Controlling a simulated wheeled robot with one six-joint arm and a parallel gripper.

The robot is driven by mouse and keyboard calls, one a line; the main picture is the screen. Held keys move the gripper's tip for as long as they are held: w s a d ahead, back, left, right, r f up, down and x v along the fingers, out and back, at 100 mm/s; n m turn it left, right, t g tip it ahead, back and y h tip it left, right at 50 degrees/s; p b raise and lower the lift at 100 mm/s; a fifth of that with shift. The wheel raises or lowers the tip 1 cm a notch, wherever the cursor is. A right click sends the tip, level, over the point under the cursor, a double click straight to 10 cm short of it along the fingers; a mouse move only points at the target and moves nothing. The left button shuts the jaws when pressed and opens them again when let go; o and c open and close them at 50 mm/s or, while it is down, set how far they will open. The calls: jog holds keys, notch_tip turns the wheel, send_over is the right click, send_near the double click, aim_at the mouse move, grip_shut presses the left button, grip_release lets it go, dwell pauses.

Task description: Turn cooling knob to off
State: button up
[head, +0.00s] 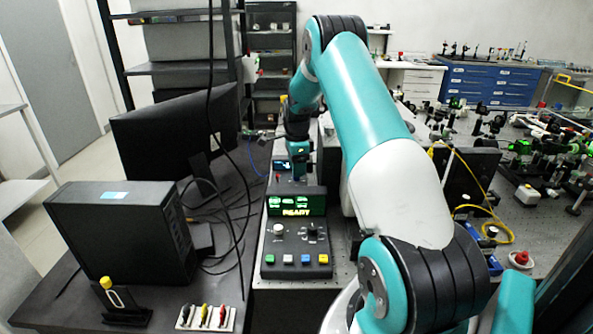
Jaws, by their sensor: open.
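A dark control box (296,252) stands on the bench in the head view, below and in front of my gripper. Its lit green display reads "READY". Under the display are a white knob (279,229) on the left and a dark knob (313,230) on the right. The labels are too small to read, so I cannot tell which is the cooling knob or how it is set. My gripper (299,174) is open and points down behind the display, apart from both visible knobs. A small device with a blue-lit screen (284,164) is beside it, partly hidden by my arm.
Several coloured buttons line the control box's front. A black monitor (172,140) and computer tower (120,232) stand at the left with loose cables. Optics and a yellow cable (484,186) crowd the right. A small rack (206,318) sits at the front.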

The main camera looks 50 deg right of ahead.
jog(key=shift+f, duration=1.4)
grip_shut()
jog(key=shift+n, duration=0.4)
jog(key=n+b, duration=0.1)
jog(key=n, duration=0.4)
jog(key=shift+n, duration=0.3)
jog(key=n+b, duration=0.1)
jog(key=n, duration=0.4)
jog(key=shift+n, duration=0.4)
